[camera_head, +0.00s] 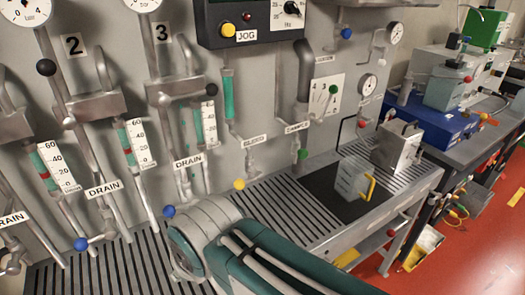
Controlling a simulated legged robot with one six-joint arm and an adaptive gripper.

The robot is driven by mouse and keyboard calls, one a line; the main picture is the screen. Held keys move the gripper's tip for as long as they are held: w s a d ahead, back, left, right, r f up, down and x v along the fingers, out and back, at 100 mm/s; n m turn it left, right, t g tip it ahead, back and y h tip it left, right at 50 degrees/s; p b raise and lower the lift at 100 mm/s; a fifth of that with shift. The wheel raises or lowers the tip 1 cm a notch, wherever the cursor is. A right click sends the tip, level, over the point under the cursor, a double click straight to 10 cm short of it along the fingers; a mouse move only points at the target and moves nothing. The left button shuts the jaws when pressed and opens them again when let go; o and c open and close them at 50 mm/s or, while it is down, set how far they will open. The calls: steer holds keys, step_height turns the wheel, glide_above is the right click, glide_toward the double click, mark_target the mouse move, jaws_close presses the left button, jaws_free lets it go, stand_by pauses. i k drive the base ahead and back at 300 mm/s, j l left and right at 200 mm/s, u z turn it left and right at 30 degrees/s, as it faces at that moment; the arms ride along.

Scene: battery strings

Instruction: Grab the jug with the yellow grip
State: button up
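The jug (350,180) is a small translucent grey vessel with a yellow grip (370,188) on its right side. It stands upright on a dark mat (318,186) on the slotted metal bench, right of centre. My grey and teal arm (255,262) crosses the bottom of the view, in front of and to the left of the jug. The end of my arm and my gripper do not show, so its state is hidden. Nothing is seen touching the jug.
A grey metal box (398,146) stands behind and right of the jug. A panel with pipes, valves and gauges rises behind the slotted bench (277,208). A blue unit (436,128) sits on the far bench. Red floor (475,235) is open at right.

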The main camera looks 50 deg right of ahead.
mark_target(353, 178)
steer(key=l+z, duration=0.1)
steer(key=z, duration=0.3)
steer(key=k+l+z, duration=0.1)
steer(key=z, duration=0.3)
steer(key=l+z, duration=0.1)
steer(key=z, duration=0.3)
steer(key=l+z, duration=0.15)
steer(key=z, duration=0.3)
steer(key=l+z, duration=0.1)
steer(key=z, duration=0.3)
steer(key=i+l+u, duration=0.3)
steer(key=l, duration=0.2)
steer(key=i, duration=0.05)
